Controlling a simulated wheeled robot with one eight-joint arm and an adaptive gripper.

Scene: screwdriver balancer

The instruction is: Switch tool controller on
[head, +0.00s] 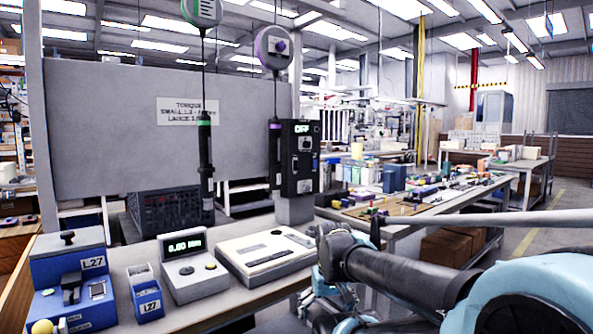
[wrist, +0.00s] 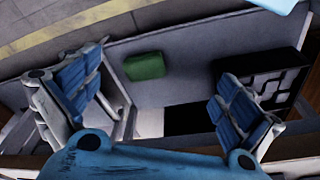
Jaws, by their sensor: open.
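The tool controller (head: 298,158) is a tall black box on a grey stand at the bench's back right, in the head view. Its small lit display reads OFF. Buttons or a switch sit on its front, too small to tell apart. A hanging screwdriver covers part of its left side. My gripper (wrist: 160,100) is open, with its blue-padded fingers wide apart and nothing between them. In the head view my arm is at the lower right, in front of the bench and nearer than the controller. The gripper is not touching the controller. The controller cannot be made out in the wrist view.
Two screwdrivers, one green-banded (head: 205,150) and one purple-banded (head: 275,150), hang from balancers. A torque meter (head: 186,272), a white flat case (head: 262,254) and a blue L27 fixture (head: 72,275) stand on the bench. A green block (wrist: 145,66) shows in the wrist view.

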